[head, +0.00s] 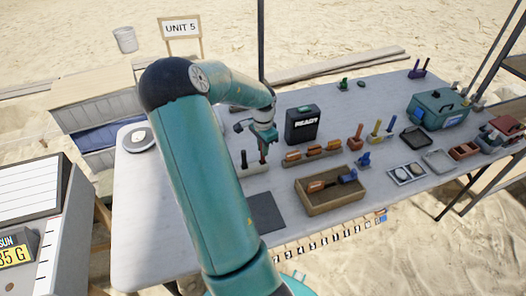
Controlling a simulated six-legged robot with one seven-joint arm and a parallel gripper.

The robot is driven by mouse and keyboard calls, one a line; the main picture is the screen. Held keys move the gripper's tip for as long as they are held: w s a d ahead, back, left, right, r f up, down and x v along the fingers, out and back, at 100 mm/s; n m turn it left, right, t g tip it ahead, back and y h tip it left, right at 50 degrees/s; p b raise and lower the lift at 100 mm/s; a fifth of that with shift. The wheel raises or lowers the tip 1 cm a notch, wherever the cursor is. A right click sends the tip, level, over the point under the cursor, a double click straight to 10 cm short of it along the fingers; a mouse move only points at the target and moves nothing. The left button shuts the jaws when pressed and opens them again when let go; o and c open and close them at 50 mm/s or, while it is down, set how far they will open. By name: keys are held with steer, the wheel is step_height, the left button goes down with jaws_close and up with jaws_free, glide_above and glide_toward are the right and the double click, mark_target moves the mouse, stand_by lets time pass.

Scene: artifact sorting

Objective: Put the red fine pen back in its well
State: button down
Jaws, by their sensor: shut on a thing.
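My gripper (264,142) is over the left middle of the table, pointing down. It is shut on a thin, dark, pen-like thing that hangs upright below the fingers. The thing is too small here to tell its colour, so I cannot confirm that it is the red fine pen. A pale block (252,169) is directly below and behind the gripper, partly hidden by my arm. A slim dark-green pen (244,158) stands upright in it at the left. I cannot tell whether the held thing's tip is above the block or inside a well.
A black case (302,124) marked READY stands right of my gripper. A wooden rack (311,154) of brushes and a wooden tray (329,204) with tools are nearby. A dark mat (266,212) lies in front. A teal toolbox (438,109) stands at the far right.

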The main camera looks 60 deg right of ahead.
steer(key=shift+a+f, duration=0.1)
steer(key=shift+f, duration=0.9)
steer(key=shift+f, duration=0.2)
steer(key=c, duration=1.4)
jaws_free()
steer(key=shift+o, duration=0.2)
step_height(320, 180, up, 12)
steer(key=shift+r, duration=0.2)
